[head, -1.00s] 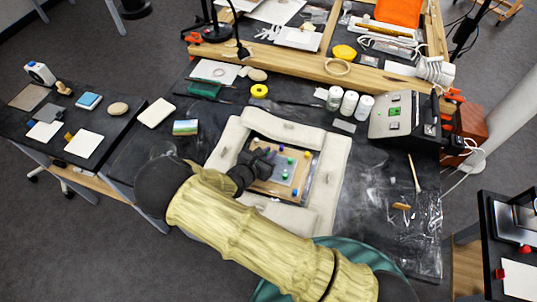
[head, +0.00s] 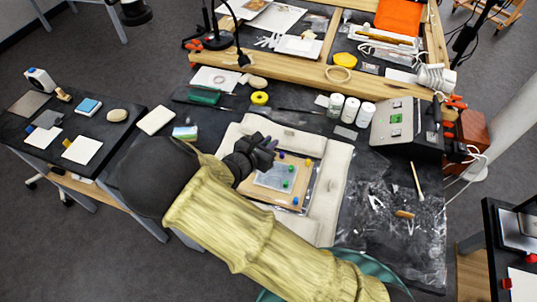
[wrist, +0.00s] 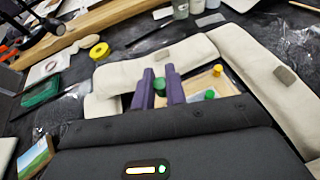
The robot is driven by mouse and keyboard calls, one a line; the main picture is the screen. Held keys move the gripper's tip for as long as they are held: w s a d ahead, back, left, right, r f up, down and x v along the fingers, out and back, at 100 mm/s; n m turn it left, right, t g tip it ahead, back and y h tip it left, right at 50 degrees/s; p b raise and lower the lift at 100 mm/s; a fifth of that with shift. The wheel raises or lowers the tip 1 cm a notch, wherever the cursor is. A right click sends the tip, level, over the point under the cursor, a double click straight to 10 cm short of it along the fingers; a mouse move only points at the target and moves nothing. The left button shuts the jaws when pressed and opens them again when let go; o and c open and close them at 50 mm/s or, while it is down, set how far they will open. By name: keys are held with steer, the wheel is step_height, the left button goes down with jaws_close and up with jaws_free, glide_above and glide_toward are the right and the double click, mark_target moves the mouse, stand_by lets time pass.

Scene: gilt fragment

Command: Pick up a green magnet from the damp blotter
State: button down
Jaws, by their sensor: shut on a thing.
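My gripper (head: 266,148) is over the far left part of the tan blotter (head: 262,194), which bears a grey sheet (head: 272,178). In the wrist view, its two purple fingers (wrist: 160,86) are closed on a green magnet (wrist: 159,87), held between them near the tips. The held magnet is hidden in the head view. Two other green magnets (head: 290,168) (head: 286,184) sit on the sheet; one green magnet also shows in the wrist view (wrist: 210,94).
Pale padded cushions (head: 333,180) frame the blotter. White-lidded jars (head: 350,108) and a grey box (head: 400,125) stand behind to the right. A yellow tape ring (head: 260,98) and green case (head: 204,96) lie at back left.

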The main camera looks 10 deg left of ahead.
step_height(320, 180, up, 9)
steer(key=shift+f+b, duration=0.15)
steer(key=shift+b, duration=0.15)
steer(key=shift+f, duration=0.1)
stand_by(0.4)
